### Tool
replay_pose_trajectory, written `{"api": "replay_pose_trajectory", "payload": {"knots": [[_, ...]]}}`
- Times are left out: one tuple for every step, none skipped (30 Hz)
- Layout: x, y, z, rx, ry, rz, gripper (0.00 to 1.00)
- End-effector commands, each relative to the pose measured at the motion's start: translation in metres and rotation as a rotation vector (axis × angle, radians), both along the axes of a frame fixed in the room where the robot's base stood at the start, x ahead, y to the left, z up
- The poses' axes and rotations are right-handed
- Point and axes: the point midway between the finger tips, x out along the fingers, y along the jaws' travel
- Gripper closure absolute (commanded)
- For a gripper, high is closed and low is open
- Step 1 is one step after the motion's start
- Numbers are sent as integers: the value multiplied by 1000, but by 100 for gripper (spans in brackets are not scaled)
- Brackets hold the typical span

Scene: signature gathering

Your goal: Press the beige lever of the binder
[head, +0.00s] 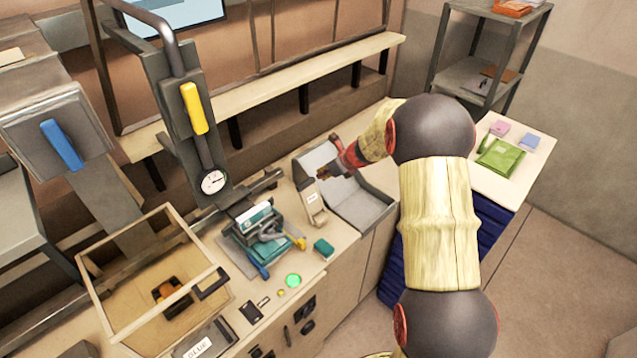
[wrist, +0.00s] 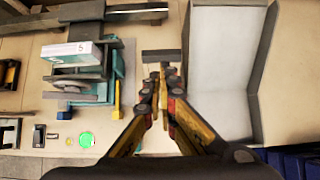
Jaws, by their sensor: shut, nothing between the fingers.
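A beige upright piece with a small white label (head: 312,203), which looks like the lever, stands at the left side of a grey open tray-like unit (head: 368,208) on the bench. I take this unit to be the binder; its pale inner surface fills the right of the wrist view (wrist: 222,75). My gripper (head: 322,174) is above the top of the beige piece, fingers together and empty. In the wrist view my fingertips (wrist: 164,72) point at a short dark grey bar (wrist: 172,56). The beige piece is mostly hidden there, and I cannot tell whether there is contact.
Left of the binder is a teal press-like device (head: 262,236) with a yellow-tipped handle, also in the wrist view (wrist: 88,75). A teal block (head: 323,248) and a lit green button (head: 293,281) are near the front edge. A wooden-framed box (head: 130,305) stands farther left.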

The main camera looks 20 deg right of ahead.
Motion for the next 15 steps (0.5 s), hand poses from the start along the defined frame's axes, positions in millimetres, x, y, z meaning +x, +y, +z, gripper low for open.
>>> {"api": "replay_pose_trajectory", "payload": {"knots": [[-2,-1,8,1,-2,-1,100],[-3,-2,11,1,-2,0,100],[-5,-2,14,0,-1,0,100],[-5,-2,16,1,-1,-1,100],[-6,-2,18,2,0,-2,100],[-7,-3,20,1,0,-2,100],[-7,-3,21,1,0,-1,100],[-8,-3,21,1,0,-1,100],[-8,-3,22,1,0,0,100],[-8,-3,22,1,0,0,100],[-8,-3,22,1,0,0,100],[-8,-3,22,1,0,0,100],[-8,-3,22,1,0,0,100],[-8,-3,22,1,0,-1,100],[-8,-3,22,1,0,-1,100]]}}
